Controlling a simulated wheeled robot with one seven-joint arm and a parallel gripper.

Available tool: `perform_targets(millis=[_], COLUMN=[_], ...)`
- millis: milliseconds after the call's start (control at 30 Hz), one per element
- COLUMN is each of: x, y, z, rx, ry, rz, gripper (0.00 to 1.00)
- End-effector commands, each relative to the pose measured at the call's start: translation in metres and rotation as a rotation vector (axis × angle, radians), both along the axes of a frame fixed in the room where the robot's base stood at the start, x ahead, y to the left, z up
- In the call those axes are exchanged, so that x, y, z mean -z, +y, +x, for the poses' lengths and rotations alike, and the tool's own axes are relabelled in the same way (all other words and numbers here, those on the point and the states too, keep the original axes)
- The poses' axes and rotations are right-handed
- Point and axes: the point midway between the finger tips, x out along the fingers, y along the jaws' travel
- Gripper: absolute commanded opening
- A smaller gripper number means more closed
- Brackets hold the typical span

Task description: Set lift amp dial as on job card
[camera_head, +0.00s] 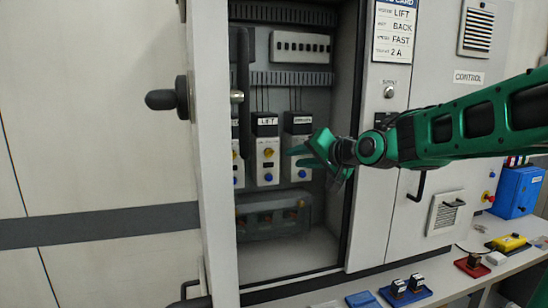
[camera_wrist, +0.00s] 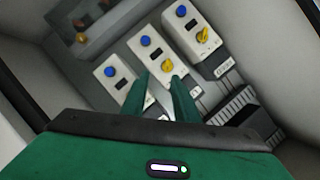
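The lift module (camera_head: 267,172), labelled LIFT, stands in the open cabinet with a yellow dial (camera_head: 268,153) above a blue button. The job card (camera_head: 395,35) at the top reads LIFT, BACK, FAST and 2 A. My gripper (camera_head: 306,150) is in front of the right-hand module in the head view. In the wrist view, upside down, its fingers are apart and empty. By the modules' order, the middle one (camera_wrist: 146,46) there is the lift module. Its yellow dial (camera_wrist: 167,69) shows near the right fingertip, partly hidden. Contact and the dial's exact setting cannot be told.
Similar modules stand on both sides; the right one (camera_head: 300,172) is closest to the gripper in the head view. The cabinet door (camera_head: 212,230) is at the left. A bench in front carries a blue tray (camera_head: 405,294) and small parts.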

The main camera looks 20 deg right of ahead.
Motion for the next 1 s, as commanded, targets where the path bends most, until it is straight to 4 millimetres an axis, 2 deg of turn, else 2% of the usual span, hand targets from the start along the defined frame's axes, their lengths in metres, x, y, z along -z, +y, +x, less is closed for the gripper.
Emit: perform_targets(millis=[167, 267, 700, 1000], x=[-0.011, -0.007, 0.01, 0.014], y=[0.008, 0.011, 0.032, 0.036], z=[0.013, 0.023, 0.088, 0.106], rx=[-0.009, -0.007, -0.007, -0.005], ry=[-0.037, -0.035, -0.035, -0.037], rz=[0.037, 0.036, 0.033, 0.034], gripper=[0.27, 0.27, 0.27, 0.27])
